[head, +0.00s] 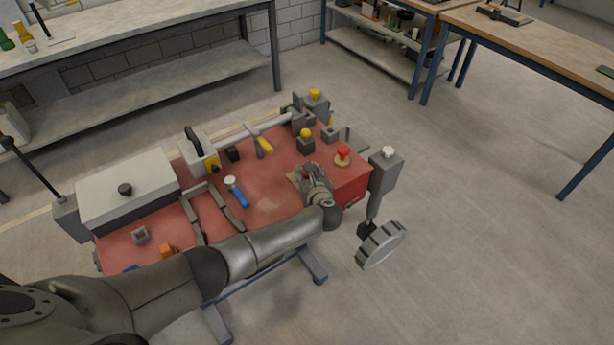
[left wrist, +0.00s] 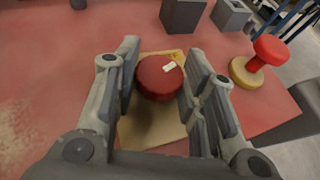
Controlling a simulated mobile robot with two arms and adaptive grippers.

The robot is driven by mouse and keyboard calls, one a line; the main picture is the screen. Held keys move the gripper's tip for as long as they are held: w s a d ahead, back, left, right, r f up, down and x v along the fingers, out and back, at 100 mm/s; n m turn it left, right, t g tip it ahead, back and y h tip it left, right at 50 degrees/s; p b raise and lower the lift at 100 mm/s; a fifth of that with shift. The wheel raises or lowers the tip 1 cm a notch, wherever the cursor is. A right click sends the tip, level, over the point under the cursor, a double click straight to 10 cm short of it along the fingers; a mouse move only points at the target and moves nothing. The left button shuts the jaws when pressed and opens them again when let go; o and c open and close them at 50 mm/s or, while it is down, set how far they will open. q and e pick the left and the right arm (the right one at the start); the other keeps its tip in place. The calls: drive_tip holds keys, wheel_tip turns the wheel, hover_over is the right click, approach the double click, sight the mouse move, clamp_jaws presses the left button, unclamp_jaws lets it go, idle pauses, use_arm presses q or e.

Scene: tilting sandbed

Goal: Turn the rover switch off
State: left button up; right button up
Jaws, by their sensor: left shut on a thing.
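The rover switch appears to be a round red knob (left wrist: 158,82) with a white mark, on a tan plate (left wrist: 150,122). In the left wrist view it sits between the fingers of my left gripper (left wrist: 162,72), which is shut on it. In the head view my left gripper (head: 311,172) covers most of the knob, and only a corner of the plate (head: 293,178) shows. My right gripper is not in view.
The red rover deck (head: 262,205) also carries a red mushroom button (head: 343,151) right of my gripper, a yellow knob (head: 305,133) behind it, a blue-handled tool (head: 238,193) and a white box (head: 128,188). A grey wheel (head: 380,245) hangs off the right side. Workbenches stand behind.

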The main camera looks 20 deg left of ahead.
use_arm(q)
drive_tip(key=n+y+b, duration=0.1)
drive_tip(key=g, duration=0.1)
drive_tip(key=n+y+b, duration=0.1)
drive_tip(key=shift+w+d+f+n+g+y+b, duration=0.1)
drive_tip(key=shift+d+f+n+g+y+b, duration=0.2)
drive_tip(key=shift+g, duration=0.1)
drive_tip(key=shift+w+r+n+g+y+b, duration=0.1)
drive_tip(key=shift+r+n+g+y+b, duration=0.1)
drive_tip(key=shift+n+g+y+b, duration=0.9)
drive_tip(key=shift+a, duration=0.1)
drive_tip(key=o, duration=1)
drive_tip(key=shift+r, duration=0.1)
drive_tip(key=v, duration=1.2)
drive_tip(key=shift+a, duration=0.1)
